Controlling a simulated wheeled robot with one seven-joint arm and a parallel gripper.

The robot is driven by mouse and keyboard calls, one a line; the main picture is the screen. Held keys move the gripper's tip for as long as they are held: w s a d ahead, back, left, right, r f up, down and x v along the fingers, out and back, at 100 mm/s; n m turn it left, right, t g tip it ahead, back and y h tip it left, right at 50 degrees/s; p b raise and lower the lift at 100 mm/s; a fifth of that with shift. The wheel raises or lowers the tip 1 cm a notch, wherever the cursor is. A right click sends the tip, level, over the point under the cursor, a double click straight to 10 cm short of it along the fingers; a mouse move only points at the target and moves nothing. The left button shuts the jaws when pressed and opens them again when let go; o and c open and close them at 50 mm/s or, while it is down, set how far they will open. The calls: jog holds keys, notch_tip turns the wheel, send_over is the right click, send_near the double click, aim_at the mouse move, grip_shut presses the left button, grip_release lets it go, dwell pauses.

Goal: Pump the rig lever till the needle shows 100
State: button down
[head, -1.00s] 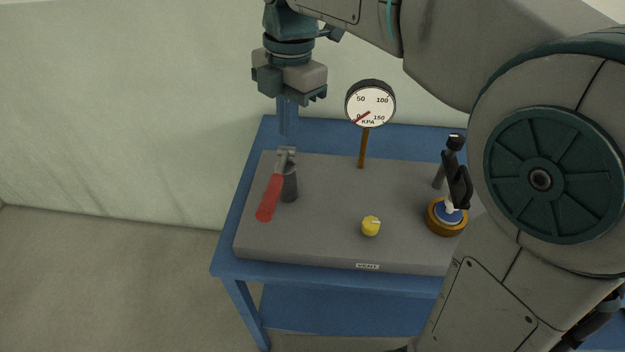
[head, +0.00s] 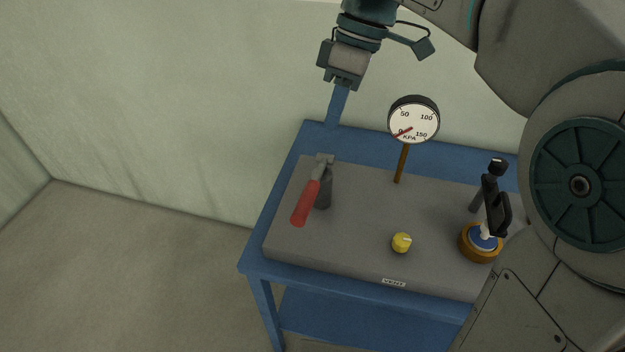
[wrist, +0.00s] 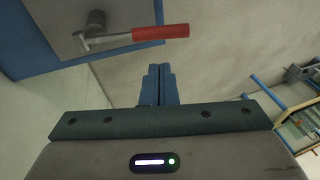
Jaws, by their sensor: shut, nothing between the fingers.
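The rig lever has a red handle (head: 306,203) and a grey metal head on a dark post (head: 323,194), at the left of the rig's grey top. The handle slopes down toward the front; the wrist view also shows the red handle (wrist: 160,33). The round gauge (head: 414,115) stands on a brown stem behind; its red needle points lower left, near 0. My gripper (head: 334,120) is shut and empty, above and behind the lever, apart from it. Its closed blue fingers also show in the wrist view (wrist: 157,72).
A yellow knob (head: 401,243) sits at the front middle, behind a small label plate (head: 394,282) too blurred to read here. A black-handled clamp (head: 496,205) stands over a brown ring (head: 470,247) at the right. The blue table (head: 262,258) carries the rig; open floor lies left.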

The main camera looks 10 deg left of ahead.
aim_at(308, 196)
jog(key=x, duration=1.4)
jog(key=shift+d, duration=0.1)
jog(key=shift+f, duration=0.1)
